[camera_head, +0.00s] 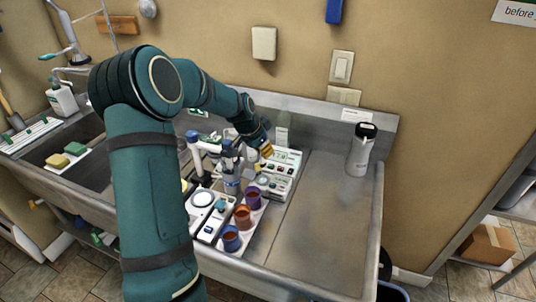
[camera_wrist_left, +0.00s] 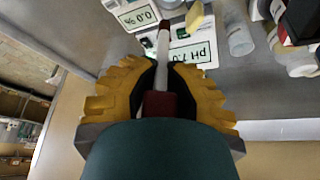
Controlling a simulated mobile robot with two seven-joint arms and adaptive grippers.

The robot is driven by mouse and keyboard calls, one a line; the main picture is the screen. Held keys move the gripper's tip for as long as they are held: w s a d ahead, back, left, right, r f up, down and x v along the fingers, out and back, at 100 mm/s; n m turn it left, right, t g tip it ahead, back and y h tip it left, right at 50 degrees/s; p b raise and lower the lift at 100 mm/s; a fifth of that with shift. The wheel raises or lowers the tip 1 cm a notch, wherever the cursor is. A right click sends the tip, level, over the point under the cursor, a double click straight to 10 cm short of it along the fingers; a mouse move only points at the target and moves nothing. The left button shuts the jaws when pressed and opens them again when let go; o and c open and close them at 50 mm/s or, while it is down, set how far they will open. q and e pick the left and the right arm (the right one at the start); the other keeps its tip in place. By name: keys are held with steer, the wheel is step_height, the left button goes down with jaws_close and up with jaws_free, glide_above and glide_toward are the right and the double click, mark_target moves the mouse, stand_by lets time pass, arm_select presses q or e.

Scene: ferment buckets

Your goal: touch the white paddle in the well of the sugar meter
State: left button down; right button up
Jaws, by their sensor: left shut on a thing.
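My left gripper (camera_head: 266,150) is above the back of the steel counter, by the meters. In the left wrist view its yellow fingers (camera_wrist_left: 157,88) are shut on a paddle (camera_wrist_left: 163,46) with a white shaft and dark red grip. The shaft points toward the meters; whether its tip touches anything is unclear. The sugar meter (camera_wrist_left: 138,14), reading 0.0 %, is at the top edge, partly cut off. In the head view it appears as the nearer white meter (camera_head: 281,184), with a round well at its left. My right gripper is not in view.
A pH meter (camera_wrist_left: 192,54) reading 7.0 stands beside the sugar meter. Orange (camera_head: 243,217), purple (camera_head: 253,198) and blue (camera_head: 231,239) cups stand in front. A white bottle (camera_head: 361,152) is at the back right. The right counter (camera_head: 325,225) is clear.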

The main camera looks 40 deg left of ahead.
mark_target(263, 165)
arm_select(q)
steer(key=shift+a, duration=0.2)
steer(key=shift+f, duration=0.2)
steer(key=shift+f+b, duration=1.05)
steer(key=shift+f, duration=0.85)
steer(key=shift+f+b, duration=0.75)
steer(key=shift+f, duration=0.05)
steer(key=shift+f+b, duration=0.55)
steer(key=shift+b, duration=0.1)
steer(key=shift+r+p, duration=1.6)
steer(key=shift+r, duration=1.45)
